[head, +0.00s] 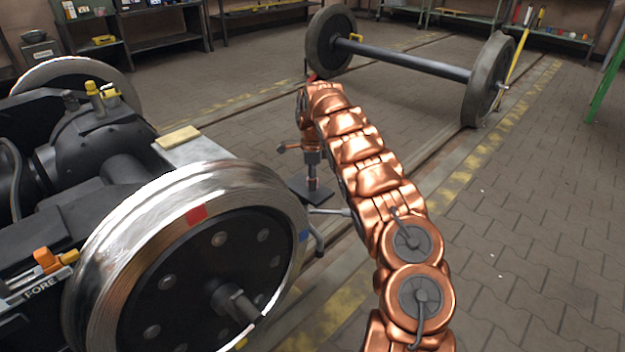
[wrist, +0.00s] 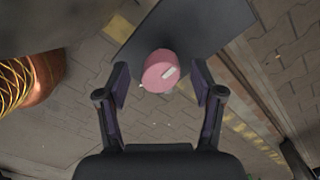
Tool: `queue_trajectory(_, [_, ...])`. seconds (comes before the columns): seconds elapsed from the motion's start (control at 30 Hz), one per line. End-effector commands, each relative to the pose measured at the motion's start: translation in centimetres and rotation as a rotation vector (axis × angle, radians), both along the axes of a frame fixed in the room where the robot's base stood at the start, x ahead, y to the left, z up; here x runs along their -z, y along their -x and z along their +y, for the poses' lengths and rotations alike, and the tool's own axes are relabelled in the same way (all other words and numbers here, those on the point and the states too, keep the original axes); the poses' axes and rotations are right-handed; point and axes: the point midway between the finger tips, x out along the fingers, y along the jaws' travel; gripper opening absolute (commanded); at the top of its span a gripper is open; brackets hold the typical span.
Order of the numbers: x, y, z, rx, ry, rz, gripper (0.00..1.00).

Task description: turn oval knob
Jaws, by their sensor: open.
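A pink knob (wrist: 160,72), roundish with a short white mark on its face, shows in the wrist view above a dark flat plate (wrist: 205,25). My gripper (wrist: 161,88) is open, with one finger to the left of the knob and one to the right. Gaps show on both sides and it holds nothing. I cannot tell how far the fingertips are above the knob. In the head view my gripper (head: 312,172) points down over the dark plate (head: 322,194), beside the bogie. The knob is too small there to make out clearly.
A bogie with a large shiny wheel (head: 175,215) stands close on the left. A loose wheelset (head: 410,62) stands on the rails behind. Shelves (head: 160,40) line the back. The paved floor on the right (head: 540,220) is clear.

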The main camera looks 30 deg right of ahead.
Motion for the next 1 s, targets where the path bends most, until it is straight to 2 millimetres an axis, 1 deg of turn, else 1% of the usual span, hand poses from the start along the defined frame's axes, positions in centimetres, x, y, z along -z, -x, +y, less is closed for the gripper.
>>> queue_trajectory(0.17, [-0.03, 0.00, 0.00, 0.000, 0.000, 0.000, 0.66])
queue_trajectory(0.73, [-0.02, 0.01, 0.03, -0.001, -0.001, 0.001, 0.07])
queue_trajectory(1.0, [-0.14, 0.06, 0.09, -0.012, -0.002, 0.003, 0.07])
